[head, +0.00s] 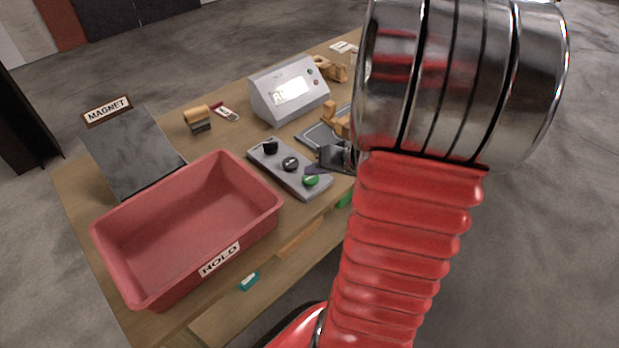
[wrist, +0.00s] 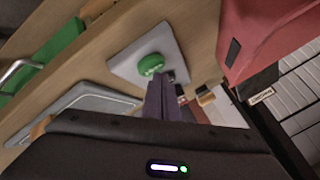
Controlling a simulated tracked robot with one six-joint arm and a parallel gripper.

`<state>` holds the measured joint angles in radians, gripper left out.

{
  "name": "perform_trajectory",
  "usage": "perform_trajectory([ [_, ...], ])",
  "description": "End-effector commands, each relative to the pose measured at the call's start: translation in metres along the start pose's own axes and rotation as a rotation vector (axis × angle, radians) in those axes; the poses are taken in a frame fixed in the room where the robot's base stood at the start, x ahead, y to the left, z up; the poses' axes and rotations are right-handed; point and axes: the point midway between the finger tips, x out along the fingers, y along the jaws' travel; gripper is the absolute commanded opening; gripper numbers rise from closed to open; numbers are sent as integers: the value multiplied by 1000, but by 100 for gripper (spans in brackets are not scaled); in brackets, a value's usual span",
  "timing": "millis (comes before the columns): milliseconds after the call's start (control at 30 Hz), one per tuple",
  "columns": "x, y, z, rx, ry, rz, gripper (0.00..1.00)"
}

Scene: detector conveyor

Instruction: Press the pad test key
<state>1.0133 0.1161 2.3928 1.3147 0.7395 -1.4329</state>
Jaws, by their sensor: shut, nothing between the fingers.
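A grey control panel (head: 272,168) lies on the wooden table, with a black knob (head: 270,146), a dark round button (head: 290,163) and a green button (head: 311,180) in a row. I cannot read which one is the pad test key. My gripper (head: 313,169) is shut and empty, its fingertips low over the panel between the dark and green buttons. In the wrist view the fingers (wrist: 168,82) reach close beside the green button (wrist: 151,64) on the grey panel (wrist: 124,63). I cannot tell whether they touch it. The other controls are mostly hidden by the fingers there.
A red HOLD bin (head: 190,228) stands left of the panel. A grey console with a screen (head: 290,92) stands behind it. A dark sloped MAGNET plate (head: 130,150) is at the far left. Wooden pieces and a grey tray (head: 318,137) lie near my arm.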

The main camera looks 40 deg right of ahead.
Motion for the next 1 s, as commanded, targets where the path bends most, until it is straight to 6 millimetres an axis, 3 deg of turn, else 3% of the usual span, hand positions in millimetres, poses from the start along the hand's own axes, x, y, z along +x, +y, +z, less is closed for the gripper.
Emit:
perform_trajectory([
  [1000, 5, 4, 4, 1, 0, 0, 0],
])
